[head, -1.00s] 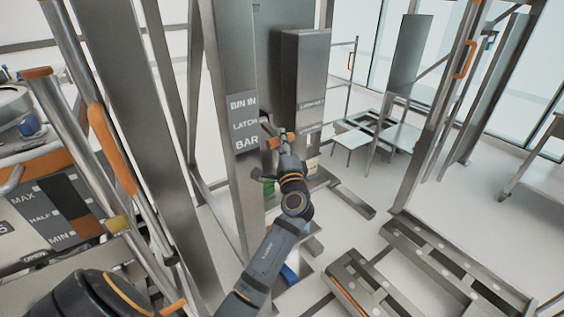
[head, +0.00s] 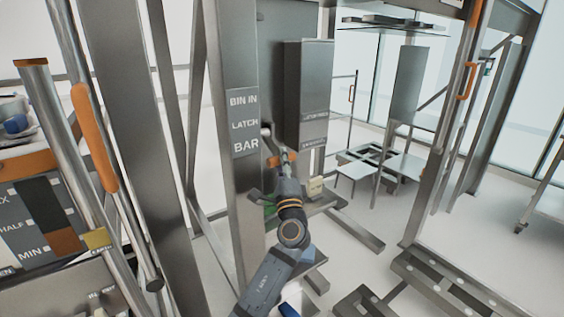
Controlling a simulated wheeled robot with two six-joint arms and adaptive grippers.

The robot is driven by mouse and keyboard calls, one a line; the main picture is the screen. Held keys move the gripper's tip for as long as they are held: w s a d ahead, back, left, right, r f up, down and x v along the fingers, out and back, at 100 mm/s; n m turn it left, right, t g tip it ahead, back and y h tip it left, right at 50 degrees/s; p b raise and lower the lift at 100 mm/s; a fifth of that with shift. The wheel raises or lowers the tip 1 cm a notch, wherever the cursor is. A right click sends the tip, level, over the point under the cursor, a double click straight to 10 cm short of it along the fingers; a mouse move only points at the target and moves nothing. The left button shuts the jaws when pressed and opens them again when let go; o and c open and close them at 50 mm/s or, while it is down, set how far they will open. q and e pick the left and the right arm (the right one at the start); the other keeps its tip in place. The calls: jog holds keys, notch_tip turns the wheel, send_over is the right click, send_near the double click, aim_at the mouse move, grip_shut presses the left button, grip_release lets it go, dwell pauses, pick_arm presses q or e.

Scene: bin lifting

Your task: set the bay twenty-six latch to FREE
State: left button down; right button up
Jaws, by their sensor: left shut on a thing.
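The latch (head: 267,140) is a small metal lever with an orange grip, mounted beside a steel post. Its grip (head: 274,161) is just below and right of the BAR line on the post's sign. My left gripper (head: 286,158) reaches up from below and is shut on the orange grip, its fingers hiding part of it. The sign (head: 244,122) reads BIN IN, LATCH, BAR. A grey box (head: 307,95) behind carries small labels too blurred to read. My right gripper is not in view.
A steel rail with an orange sleeve (head: 94,138) stands at the left, by a level panel marked HALF and MIN (head: 40,215). A rack frame with an orange handle (head: 468,80) stands right. Low metal bases lie on the floor, with open floor between.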

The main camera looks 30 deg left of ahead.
pick_arm(q)
jog(key=shift+f, duration=0.1)
jog(key=c, duration=1.1)
grip_release()
jog(key=shift+a, duration=0.1)
jog(key=v, duration=0.7)
jog(key=shift+s+f, duration=0.15)
